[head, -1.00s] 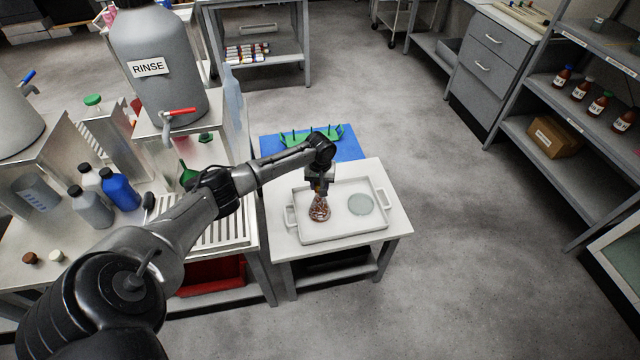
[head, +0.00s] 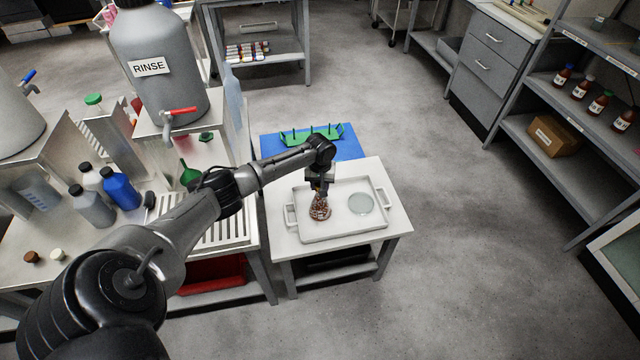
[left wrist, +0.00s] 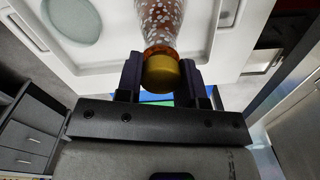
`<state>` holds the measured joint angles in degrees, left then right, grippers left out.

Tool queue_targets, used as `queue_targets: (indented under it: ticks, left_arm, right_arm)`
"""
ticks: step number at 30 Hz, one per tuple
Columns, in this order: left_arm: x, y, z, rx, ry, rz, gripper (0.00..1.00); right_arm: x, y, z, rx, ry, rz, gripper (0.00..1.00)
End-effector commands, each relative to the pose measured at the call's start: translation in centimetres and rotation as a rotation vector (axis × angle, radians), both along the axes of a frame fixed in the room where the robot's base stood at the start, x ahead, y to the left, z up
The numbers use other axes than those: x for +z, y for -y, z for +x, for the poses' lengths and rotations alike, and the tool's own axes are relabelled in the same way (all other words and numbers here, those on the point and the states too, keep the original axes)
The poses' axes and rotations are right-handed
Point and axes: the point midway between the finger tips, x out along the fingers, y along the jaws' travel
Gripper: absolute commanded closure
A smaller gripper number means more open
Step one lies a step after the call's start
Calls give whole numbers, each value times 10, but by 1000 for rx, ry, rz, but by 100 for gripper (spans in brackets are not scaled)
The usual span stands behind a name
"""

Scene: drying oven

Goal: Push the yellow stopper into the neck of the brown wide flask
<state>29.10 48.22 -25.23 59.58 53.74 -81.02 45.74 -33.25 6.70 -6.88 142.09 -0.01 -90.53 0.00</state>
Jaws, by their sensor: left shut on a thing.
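The brown wide flask (head: 320,210) stands upright in the white tray on the small table; its speckled body also shows in the left wrist view (left wrist: 160,20). My left gripper (head: 320,190) is directly above the flask, pointing down. In the left wrist view my left gripper (left wrist: 161,75) is shut on the yellow stopper (left wrist: 162,74), with one finger on each side of it. The stopper is at the flask's neck (left wrist: 160,50). I cannot tell how deep it sits in the neck. My right gripper is not in view.
The white tray (head: 345,236) also holds a pale round disc (head: 361,204) right of the flask. A green rack (head: 312,135) stands on a blue mat (head: 362,150) behind. The steel bench (head: 25,270) with several bottles is at the left. Floor right of the table is clear.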

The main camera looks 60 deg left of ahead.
Motion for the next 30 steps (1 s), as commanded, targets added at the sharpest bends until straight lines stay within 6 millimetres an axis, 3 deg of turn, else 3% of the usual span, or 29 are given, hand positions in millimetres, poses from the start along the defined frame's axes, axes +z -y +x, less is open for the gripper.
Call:
queue_targets:
  ticks: [30]
  left_arm:
    - [-19, 3, -4, -4, -10, 1, 86]
  right_arm:
    - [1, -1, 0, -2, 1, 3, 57]
